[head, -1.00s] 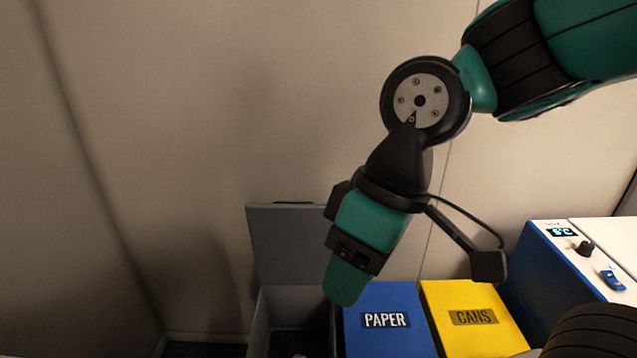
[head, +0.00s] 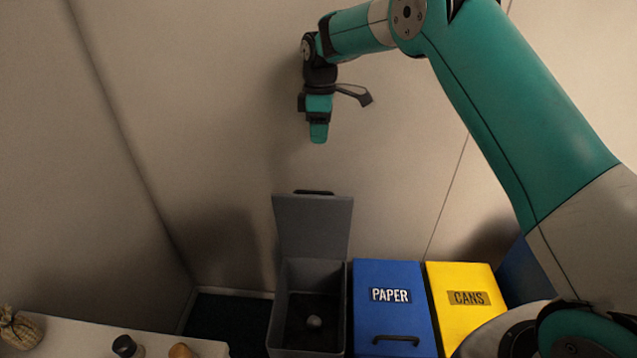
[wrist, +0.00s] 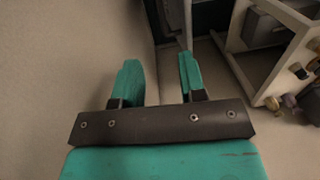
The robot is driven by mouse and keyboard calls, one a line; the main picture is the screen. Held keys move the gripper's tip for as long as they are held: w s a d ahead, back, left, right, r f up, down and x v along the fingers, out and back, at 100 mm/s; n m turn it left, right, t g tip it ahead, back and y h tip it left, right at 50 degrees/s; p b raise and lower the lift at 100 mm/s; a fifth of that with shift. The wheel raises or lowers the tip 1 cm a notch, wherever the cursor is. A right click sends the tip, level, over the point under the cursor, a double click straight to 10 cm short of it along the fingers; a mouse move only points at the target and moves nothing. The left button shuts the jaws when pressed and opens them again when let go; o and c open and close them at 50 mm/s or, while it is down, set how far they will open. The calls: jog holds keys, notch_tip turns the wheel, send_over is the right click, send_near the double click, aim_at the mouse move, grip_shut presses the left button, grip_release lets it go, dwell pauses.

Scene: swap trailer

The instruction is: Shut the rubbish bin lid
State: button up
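The grey rubbish bin (head: 278,318) stands against the wall, left of the paper bin. Its grey lid (head: 313,226) is raised upright at the back, with a dark handle on its top edge. A small pale round item (head: 314,321) lies inside the bin. My gripper (head: 318,138) points down in the air above the raised lid, apart from it. In the wrist view my gripper's two teal fingers (wrist: 159,80) are spread with nothing between them.
A blue paper bin (head: 392,318) and a yellow cans bin (head: 467,322), both with closed lids, stand to the right. A white surface (head: 75,340) at lower left bears a cloth-like bundle (head: 18,328), a dark-capped item (head: 124,346) and a brownish item (head: 180,351).

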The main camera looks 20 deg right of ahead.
jog(key=f, duration=0.5)
jog(key=s+f, duration=0.1)
jog(key=f, duration=0.4)
jog(key=f+p, duration=0.1)
jog(key=f, duration=0.4)
jog(key=shift+s+a+f, duration=0.15)
jog(key=shift+a+f, duration=0.15)
jog(key=shift+f, duration=0.05)
grip_shut()
